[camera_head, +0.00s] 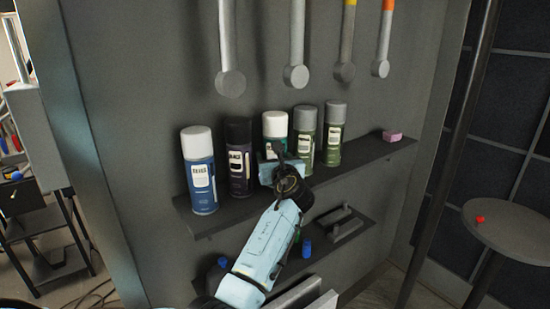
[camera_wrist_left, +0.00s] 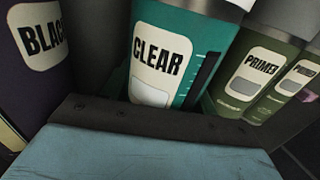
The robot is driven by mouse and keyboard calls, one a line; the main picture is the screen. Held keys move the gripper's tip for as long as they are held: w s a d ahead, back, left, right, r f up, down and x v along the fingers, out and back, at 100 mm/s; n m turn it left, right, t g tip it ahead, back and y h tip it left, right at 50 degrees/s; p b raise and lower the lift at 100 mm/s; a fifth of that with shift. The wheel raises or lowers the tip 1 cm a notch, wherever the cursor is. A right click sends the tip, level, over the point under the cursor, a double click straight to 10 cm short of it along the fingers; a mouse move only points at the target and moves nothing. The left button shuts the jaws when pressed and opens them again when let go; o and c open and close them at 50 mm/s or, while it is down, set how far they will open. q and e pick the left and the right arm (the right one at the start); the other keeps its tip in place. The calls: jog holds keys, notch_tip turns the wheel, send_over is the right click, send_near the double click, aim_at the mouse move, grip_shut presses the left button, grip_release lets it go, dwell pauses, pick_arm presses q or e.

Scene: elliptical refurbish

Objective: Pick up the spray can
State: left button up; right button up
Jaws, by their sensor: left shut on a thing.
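A teal spray can labelled CLEAR, with a white cap (camera_head: 275,124), stands upright in the middle of the row on the upper shelf. Its label fills the middle of the left wrist view (camera_wrist_left: 158,62). My left gripper (camera_head: 280,163) is in front of this can and shut on it. The gripper and wrist hide the can's lower part, so I cannot tell whether its base touches the shelf. A blue can (camera_head: 200,170) and a dark purple BLACK can (camera_head: 239,158) stand to its left. Two green PRIMER cans (camera_head: 305,135) (camera_head: 334,135) stand to its right.
The neighbouring cans stand close on both sides. The dark upper shelf (camera_head: 365,151) has a pink block (camera_head: 392,136) at its right end. A lower shelf (camera_head: 350,236) holds a grey handle-like piece and a blue item. Several long tools (camera_head: 297,45) hang above. A round table (camera_head: 510,228) stands at right.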

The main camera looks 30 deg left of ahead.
pick_arm(q)
jog(key=shift+c, duration=0.9)
jog(key=shift+r, duration=0.1)
